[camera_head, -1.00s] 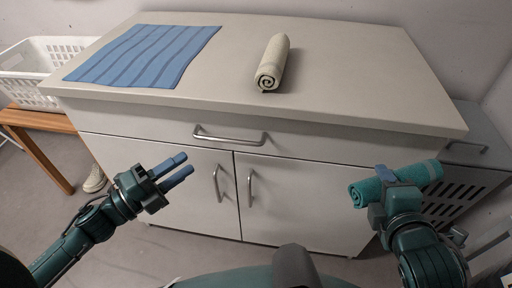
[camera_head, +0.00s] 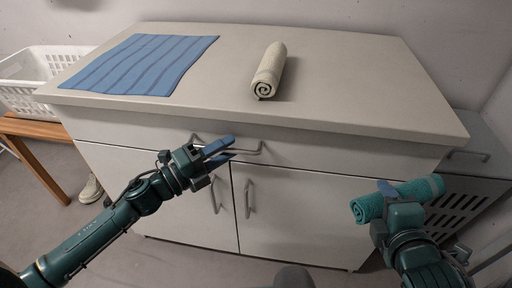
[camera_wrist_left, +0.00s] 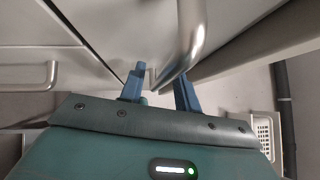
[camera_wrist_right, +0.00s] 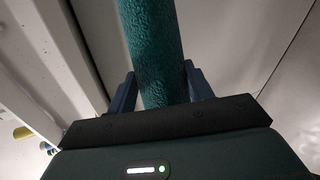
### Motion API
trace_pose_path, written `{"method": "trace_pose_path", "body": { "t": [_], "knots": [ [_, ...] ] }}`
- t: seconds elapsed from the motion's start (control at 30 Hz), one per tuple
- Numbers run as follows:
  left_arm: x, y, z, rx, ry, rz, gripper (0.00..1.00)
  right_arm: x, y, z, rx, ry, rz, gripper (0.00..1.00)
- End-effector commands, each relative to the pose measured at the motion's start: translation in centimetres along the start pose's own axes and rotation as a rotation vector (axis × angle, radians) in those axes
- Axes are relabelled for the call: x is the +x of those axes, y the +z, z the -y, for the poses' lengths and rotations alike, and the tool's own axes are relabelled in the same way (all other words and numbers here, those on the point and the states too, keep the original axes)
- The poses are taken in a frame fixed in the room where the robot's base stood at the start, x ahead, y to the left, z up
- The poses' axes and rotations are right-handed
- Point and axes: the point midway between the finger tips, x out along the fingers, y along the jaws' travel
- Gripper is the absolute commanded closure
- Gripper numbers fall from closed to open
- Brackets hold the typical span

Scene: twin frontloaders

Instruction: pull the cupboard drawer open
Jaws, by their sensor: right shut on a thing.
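The cupboard drawer (camera_head: 310,143) is a wide white front under the worktop, and it looks closed. Its metal bar handle (camera_head: 247,151) is partly hidden behind my left gripper (camera_head: 226,150). My left gripper is open at the handle. In the left wrist view the handle bar (camera_wrist_left: 190,40) reaches down between the two blue fingers (camera_wrist_left: 160,85); I cannot tell whether they touch it. My right gripper (camera_head: 388,192) is shut on a rolled teal towel (camera_head: 425,188), held in front of the cupboard's right side. The towel (camera_wrist_right: 152,45) also shows between the fingers in the right wrist view.
Two cupboard doors (camera_head: 300,200) with vertical handles are below the drawer. A blue striped cloth (camera_head: 140,65) and a rolled cream towel (camera_head: 269,70) lie on top. A white basket (camera_head: 25,95) stands on a wooden bench at left. A grey slotted unit (camera_head: 465,205) stands at right.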

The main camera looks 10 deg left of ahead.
Motion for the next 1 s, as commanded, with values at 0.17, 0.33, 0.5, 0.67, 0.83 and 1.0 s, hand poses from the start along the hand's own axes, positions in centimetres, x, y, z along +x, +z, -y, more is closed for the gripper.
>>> {"method": "trace_pose_path", "body": {
  "t": [0.17,0.33,0.5,0.67,0.83,1.0],
  "knots": [
    [0.50,-0.01,-0.02,-0.001,0.001,0.001,0.68,0.00,0.01,-0.03,0.000,0.001,0.000,0.74],
    [0.47,-0.01,-0.03,-0.001,0.001,0.001,0.68,0.00,0.01,-0.04,-0.001,0.001,0.000,0.74],
    [0.45,-0.01,-0.02,0.000,0.001,0.000,0.81,0.00,0.01,-0.03,0.000,0.001,0.000,0.74],
    [0.44,-0.01,-0.02,0.000,0.001,0.000,0.94,0.00,0.01,-0.03,-0.001,0.001,0.000,0.74],
    [0.43,-0.01,-0.03,0.000,0.001,0.000,1.00,0.00,0.01,-0.03,-0.001,0.001,0.000,0.74],
    [0.42,-0.01,-0.03,0.000,0.001,0.000,1.00,0.00,0.01,-0.03,0.000,0.001,0.000,0.74]
  ]
}}
